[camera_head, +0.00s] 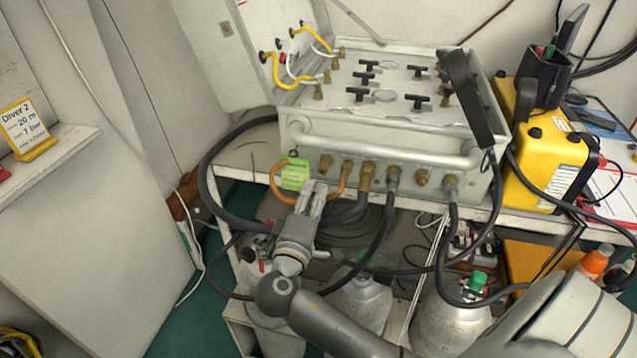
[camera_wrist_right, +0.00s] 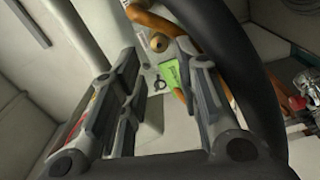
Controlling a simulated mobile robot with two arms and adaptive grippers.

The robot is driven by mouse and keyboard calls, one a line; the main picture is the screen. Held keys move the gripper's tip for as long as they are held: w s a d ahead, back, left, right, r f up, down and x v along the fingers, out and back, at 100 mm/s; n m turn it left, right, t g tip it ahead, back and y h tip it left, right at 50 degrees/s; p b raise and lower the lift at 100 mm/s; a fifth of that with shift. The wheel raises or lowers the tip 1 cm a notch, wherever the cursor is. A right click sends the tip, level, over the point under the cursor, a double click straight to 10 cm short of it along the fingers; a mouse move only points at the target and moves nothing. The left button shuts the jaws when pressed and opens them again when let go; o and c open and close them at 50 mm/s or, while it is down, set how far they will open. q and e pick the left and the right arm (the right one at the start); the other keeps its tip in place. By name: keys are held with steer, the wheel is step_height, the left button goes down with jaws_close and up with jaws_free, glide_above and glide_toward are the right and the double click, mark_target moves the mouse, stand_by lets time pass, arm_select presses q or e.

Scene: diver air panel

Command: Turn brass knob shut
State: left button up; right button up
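A row of brass fittings runs along the front of the grey air panel (camera_head: 400,150) in the head view. The leftmost brass knob (camera_head: 325,164) sits beside a green tag (camera_head: 295,174). My right gripper (camera_head: 314,188) points up at this end of the row, just below the knob and right of the tag. In the right wrist view the right gripper (camera_wrist_right: 157,95) is open, with nothing held between its fingers. A round brass knob (camera_wrist_right: 158,42) shows beyond the fingertips, with the green tag (camera_wrist_right: 170,73) below it. I cannot tell how far the knob is turned. My left gripper is not in view.
Orange hoses (camera_head: 277,185) loop by the tag. Thick black hoses (camera_head: 205,180) hang around the panel; one (camera_wrist_right: 250,80) passes close beside the right gripper. Gas cylinders (camera_head: 360,305) stand below the bench. A yellow case (camera_head: 545,160) stands right of the panel.

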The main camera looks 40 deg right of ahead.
steer(key=v, duration=0.5)
